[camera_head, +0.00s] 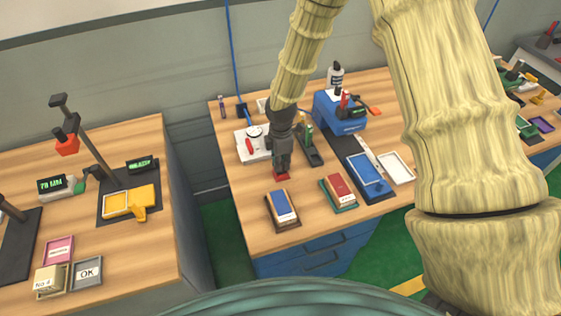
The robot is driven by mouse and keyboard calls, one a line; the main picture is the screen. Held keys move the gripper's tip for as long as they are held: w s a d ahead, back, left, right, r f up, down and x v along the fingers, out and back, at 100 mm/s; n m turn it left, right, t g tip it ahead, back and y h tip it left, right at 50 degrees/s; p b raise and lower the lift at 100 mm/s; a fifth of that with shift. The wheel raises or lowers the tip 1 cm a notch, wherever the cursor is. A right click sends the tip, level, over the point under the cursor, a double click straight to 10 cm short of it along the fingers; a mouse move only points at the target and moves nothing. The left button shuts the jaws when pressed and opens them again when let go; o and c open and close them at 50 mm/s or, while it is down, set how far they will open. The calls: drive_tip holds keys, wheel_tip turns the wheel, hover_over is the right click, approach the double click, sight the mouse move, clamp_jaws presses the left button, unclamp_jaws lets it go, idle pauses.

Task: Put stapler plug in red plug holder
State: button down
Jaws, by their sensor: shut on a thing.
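My gripper (282,164) points down over the middle table, left of its centre. It is shut, with its fingertips just above a small red piece (281,175), which looks like the red plug holder on the tabletop. The thing between the fingers, likely the stapler plug, is hidden by the fingers and too small to make out. I cannot tell whether it touches the red piece or is inside it. A dark stapler-like device (311,152) with a green part stands just right of my gripper.
A white device (247,152) with a round dial stands left of my gripper. A blue machine (338,114) is behind right. A blue-topped block (281,204) and a red-topped block (340,187) lie in front. A blue tray (365,168) and white tray (397,167) are right.

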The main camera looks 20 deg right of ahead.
drive_tip(key=shift+f, duration=0.15)
drive_tip(key=c, duration=1.5)
unclamp_jaws()
drive_tip(key=shift+o, duration=0.2)
wheel_tip(320, 180, up, 12)
drive_tip(key=b, duration=0.3)
